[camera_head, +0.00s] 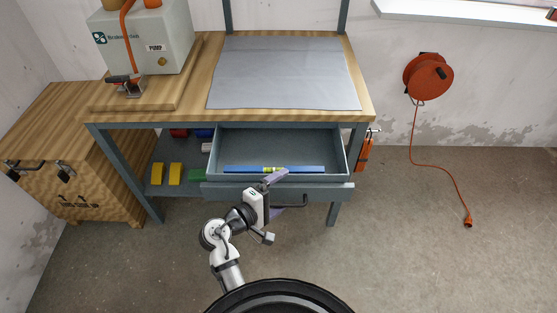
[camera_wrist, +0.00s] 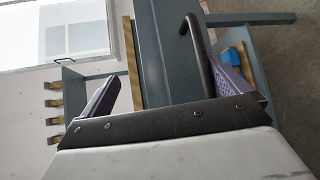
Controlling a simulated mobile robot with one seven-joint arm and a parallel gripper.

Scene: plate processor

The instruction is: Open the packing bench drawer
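The packing bench drawer (camera_head: 225,190) is pulled out from under the wooden bench top, and its inside shows. A blue level (camera_head: 240,169) with a yellow-green middle lies in it near the front.
The bench top (camera_head: 370,108) carries a grey mat (camera_head: 285,75) and a pump unit (camera_head: 150,40). A shelf below holds yellow (camera_head: 157,173) and green blocks. A wooden crate (camera_head: 60,150) stands left. An orange cable reel (camera_head: 428,76) hangs right. The right floor is mostly clear.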

